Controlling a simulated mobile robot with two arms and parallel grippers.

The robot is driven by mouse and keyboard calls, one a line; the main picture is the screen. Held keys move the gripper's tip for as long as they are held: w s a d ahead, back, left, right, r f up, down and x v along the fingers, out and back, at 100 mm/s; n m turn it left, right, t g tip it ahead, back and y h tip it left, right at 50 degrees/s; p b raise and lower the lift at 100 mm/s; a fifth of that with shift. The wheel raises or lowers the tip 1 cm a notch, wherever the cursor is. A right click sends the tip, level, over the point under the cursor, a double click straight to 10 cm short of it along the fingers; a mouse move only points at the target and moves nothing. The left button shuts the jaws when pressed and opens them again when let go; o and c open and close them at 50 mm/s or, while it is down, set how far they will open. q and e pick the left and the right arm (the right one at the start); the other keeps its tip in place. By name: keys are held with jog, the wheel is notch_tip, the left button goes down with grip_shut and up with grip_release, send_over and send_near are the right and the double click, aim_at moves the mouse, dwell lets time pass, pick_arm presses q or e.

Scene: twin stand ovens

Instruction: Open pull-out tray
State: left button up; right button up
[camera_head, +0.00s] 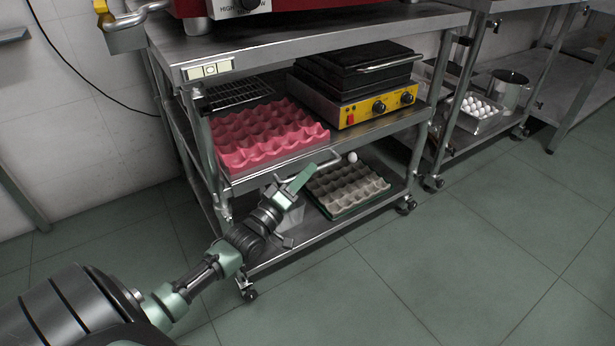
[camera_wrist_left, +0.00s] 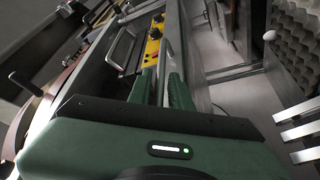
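A silver bar handle (camera_head: 328,162) sticks out at the front edge of the middle shelf of the steel cart, below the pink egg tray. I take it for the handle of the pull-out tray; the tray itself is hidden under the shelf. My left gripper (camera_head: 298,180) is at the left part of this handle and overlaps it. In the left wrist view, its two green fingers (camera_wrist_left: 163,88) stand close together with a narrow grey strip between them. Whether they press on the bar is not clear. My right gripper is in neither view.
A pink egg tray (camera_head: 265,135) and a yellow-fronted grill (camera_head: 370,106) stand on the middle shelf. A grey egg carton (camera_head: 345,187) with a white egg (camera_head: 352,157) is on the bottom shelf. The floor (camera_head: 440,265) in front is clear.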

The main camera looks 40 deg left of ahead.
pick_arm(q)
jog(key=shift+w, duration=0.4)
grip_shut()
dwell(1.2)
